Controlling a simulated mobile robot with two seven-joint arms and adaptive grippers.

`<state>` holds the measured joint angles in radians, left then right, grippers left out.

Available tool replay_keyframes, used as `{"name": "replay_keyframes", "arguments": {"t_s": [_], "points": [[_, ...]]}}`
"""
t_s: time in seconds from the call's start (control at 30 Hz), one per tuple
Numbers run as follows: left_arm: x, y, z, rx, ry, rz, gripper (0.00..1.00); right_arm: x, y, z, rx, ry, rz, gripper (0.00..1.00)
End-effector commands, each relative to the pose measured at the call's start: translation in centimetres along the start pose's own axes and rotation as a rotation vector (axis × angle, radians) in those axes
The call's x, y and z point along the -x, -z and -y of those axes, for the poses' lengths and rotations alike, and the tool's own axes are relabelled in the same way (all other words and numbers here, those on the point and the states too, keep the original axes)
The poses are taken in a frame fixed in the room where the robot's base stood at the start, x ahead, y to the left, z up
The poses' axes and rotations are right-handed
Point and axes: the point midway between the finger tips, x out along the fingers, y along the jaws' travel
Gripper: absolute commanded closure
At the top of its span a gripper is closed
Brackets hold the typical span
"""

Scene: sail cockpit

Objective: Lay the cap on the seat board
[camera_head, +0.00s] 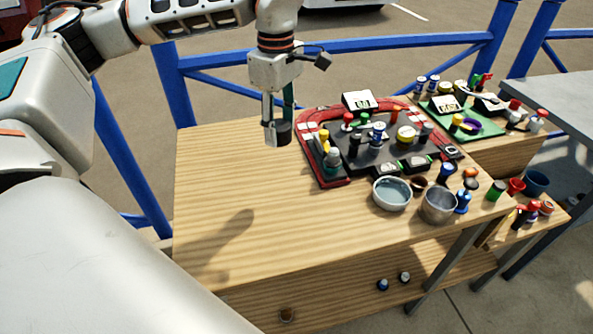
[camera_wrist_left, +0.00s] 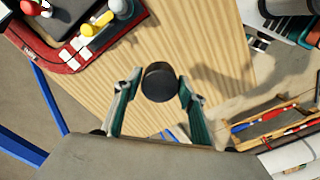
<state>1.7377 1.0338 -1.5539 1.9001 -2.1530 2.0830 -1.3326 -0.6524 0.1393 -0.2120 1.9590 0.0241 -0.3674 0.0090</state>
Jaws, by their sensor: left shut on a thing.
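A black round cap (camera_head: 279,133) is between the fingertips of my left gripper (camera_head: 279,124), above the wooden board (camera_head: 220,190), which I take to be the seat board. The left wrist view shows the dark round face of the cap (camera_wrist_left: 160,82) between the two green-and-grey fingers of the left gripper (camera_wrist_left: 157,92), with the wooden board (camera_wrist_left: 110,95) beyond it. My left gripper is shut on the cap, left of the red-edged tray. A shadow lies on the bare left part of the board. My right gripper does not show.
The red-edged dark tray (camera_head: 325,181) holds several small coloured items. A green mat (camera_head: 482,133) with items lies further right. Blue rails (camera_head: 350,45) run behind. The board's left half is clear.

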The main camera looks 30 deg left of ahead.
Motion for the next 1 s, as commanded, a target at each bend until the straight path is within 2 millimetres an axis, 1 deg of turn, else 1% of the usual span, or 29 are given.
{"name": "replay_keyframes", "arguments": {"t_s": [0.03, 0.1, 0.3, 0.4, 0.5, 0.67, 0.73, 0.9, 1.0], "points": [[-1.7, 0.0, 0.1, -0.002, 0.005, 0.000, 0.79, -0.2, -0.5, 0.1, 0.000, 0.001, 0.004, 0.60], [-3.4, 0.0, 0.1, -0.001, 0.005, -0.001, 0.79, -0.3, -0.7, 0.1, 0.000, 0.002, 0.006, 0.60], [-8.1, 0.0, 0.1, -0.001, 0.004, 0.000, 0.79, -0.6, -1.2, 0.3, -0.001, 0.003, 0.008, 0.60], [-9.8, 0.0, 0.1, -0.001, 0.002, 0.000, 0.79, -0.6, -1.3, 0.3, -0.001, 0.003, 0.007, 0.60], [-10.9, 0.0, 0.0, -0.001, 0.000, 0.000, 0.79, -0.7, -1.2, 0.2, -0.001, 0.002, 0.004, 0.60], [-11.7, 0.0, 0.0, -0.001, -0.001, 0.000, 0.79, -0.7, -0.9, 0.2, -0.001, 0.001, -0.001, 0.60], [-12.3, 0.0, 0.0, -0.001, 0.001, 0.000, 0.79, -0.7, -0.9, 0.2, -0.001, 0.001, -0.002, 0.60], [-14.8, 0.0, 0.1, 0.000, 0.003, -0.001, 0.79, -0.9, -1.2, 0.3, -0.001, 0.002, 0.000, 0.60], [-15.7, 0.0, 0.0, -0.001, 0.000, -0.001, 0.79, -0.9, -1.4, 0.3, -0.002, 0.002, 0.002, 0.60]]}}
